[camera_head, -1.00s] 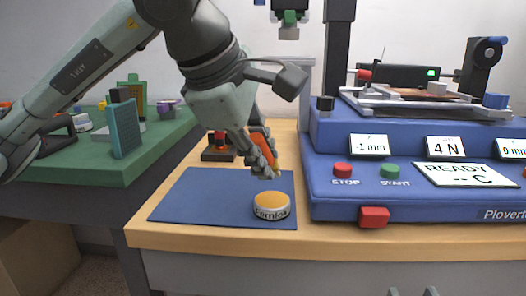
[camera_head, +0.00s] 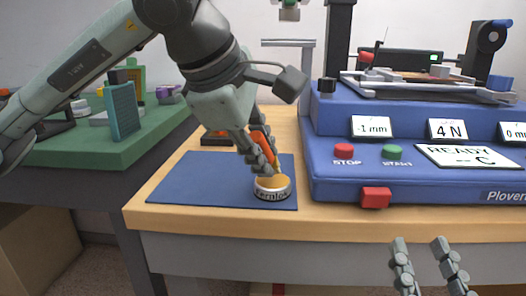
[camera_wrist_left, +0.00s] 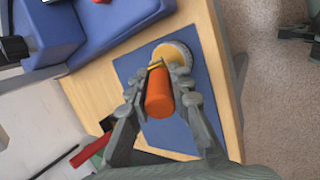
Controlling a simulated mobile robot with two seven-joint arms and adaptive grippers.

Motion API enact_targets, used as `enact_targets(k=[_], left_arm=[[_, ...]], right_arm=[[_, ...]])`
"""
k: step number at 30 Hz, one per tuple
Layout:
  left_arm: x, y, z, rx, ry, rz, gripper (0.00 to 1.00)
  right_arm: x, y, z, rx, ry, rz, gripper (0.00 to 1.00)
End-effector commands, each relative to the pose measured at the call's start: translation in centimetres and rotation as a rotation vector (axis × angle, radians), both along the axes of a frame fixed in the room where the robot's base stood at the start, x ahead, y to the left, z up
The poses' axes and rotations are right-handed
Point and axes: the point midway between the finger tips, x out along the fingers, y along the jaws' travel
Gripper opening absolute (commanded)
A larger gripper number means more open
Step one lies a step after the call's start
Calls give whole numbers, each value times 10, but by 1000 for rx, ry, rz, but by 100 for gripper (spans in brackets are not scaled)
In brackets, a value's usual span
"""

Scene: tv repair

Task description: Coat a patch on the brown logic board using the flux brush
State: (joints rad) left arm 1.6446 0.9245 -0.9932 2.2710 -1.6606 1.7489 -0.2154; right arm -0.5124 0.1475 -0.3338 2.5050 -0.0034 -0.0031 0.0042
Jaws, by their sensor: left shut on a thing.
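My left gripper (camera_head: 258,157) is shut on the flux brush (camera_head: 264,148), which has an orange handle. The brush points down at the flux tin (camera_head: 272,191), a round pale tin with an amber top on the blue mat (camera_head: 190,185). In the left wrist view the orange handle (camera_wrist_left: 159,98) lies between the fingers (camera_wrist_left: 158,85), and its tip reaches the tin (camera_wrist_left: 172,54). I cannot tell if the tip touches the flux. A flat board-like piece (camera_head: 425,86) sits on the blue machine; I cannot make out a brown logic board clearly. My right gripper (camera_head: 427,262) is open and empty at the lower right.
The blue machine (camera_head: 400,175) with red and green buttons and small displays fills the right of the wooden table (camera_head: 240,222). A green table (camera_head: 90,152) with several items stands at the left. The mat's left part is clear.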

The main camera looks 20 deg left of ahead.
Motion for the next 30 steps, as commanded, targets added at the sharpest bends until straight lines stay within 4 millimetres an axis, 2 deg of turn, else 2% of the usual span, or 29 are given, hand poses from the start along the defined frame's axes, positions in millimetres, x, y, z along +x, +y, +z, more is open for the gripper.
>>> enact_targets(k=[30], left_arm=[[0,0,-6,-1,0,-1,0]], right_arm=[[0,0,-6,-1,1,0,40]])
